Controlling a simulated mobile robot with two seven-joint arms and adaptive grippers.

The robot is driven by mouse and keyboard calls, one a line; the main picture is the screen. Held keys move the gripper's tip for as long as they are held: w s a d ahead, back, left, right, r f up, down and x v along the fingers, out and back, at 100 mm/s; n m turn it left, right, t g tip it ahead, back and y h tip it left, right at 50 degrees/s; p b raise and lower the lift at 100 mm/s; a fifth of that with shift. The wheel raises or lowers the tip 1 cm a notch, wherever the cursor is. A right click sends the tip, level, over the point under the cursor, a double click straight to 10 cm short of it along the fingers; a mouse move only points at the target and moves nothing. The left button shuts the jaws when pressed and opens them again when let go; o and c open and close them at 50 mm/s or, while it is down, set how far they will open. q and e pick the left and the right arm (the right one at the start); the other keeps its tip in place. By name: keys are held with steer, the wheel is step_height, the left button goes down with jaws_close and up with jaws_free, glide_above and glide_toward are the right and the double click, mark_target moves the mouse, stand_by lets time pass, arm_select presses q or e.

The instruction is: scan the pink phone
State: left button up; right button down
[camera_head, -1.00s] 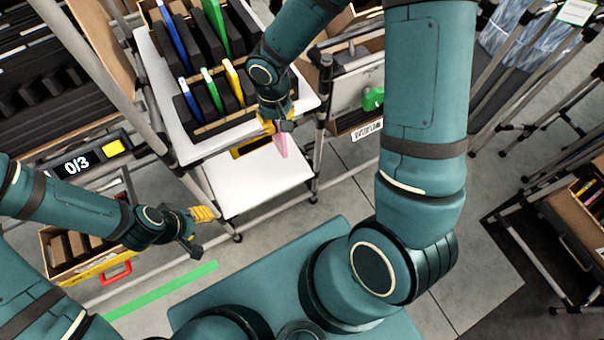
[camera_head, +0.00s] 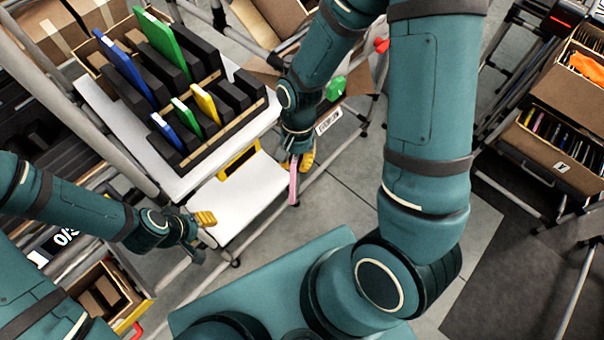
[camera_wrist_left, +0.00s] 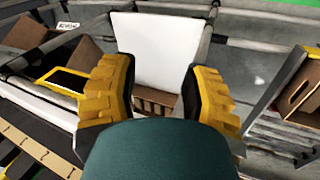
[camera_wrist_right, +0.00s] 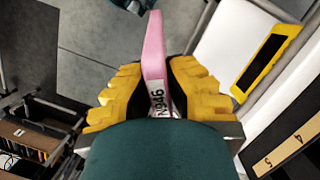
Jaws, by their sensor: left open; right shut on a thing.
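The pink phone (camera_head: 293,185) is a thin slab held on edge in my right gripper (camera_head: 299,162), beside the right edge of the white lower shelf. In the right wrist view the phone (camera_wrist_right: 154,50) stands between the two yellow fingers, with a white label reading about "N946" near its base. My left gripper (camera_head: 204,228) is open and empty near the left front corner of that shelf; its spread fingers (camera_wrist_left: 160,88) show in the left wrist view. A yellow-framed device with a black face (camera_head: 238,160) lies at the back of the lower shelf (camera_head: 235,200).
The upper shelf (camera_head: 180,185) holds black racks with blue, green, yellow and black slabs. A carton with dividers (camera_head: 105,290) is at lower left. A display reading "0/3" (camera_head: 68,236) is partly hidden by my left arm. Cartons on stands (camera_head: 550,140) are at right. Open floor (camera_head: 350,185) lies between.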

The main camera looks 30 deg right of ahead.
mark_target(295, 190)
steer(key=s+m+y, duration=0.1)
steer(key=m, duration=0.1)
steer(key=s+m+y, duration=0.1)
steer(key=m, duration=0.1)
steer(key=s+f+m+y, duration=0.1)
steer(key=m, duration=0.1)
steer(key=shift+s+a+t, duration=0.2)
steer(key=shift+s+t, duration=0.05)
steer(key=shift+t, duration=0.15)
steer(key=w+f+b, duration=0.1)
steer(key=f, duration=0.1)
steer(key=w+a+f+b, duration=0.1)
steer(key=w+b, duration=0.1)
steer(key=shift+w+a+f, duration=0.1)
steer(key=shift+f, duration=0.3)
steer(key=shift+w+a+f+b, duration=0.2)
steer(key=shift+w+f+b, duration=0.4)
steer(key=shift+b, duration=0.1)
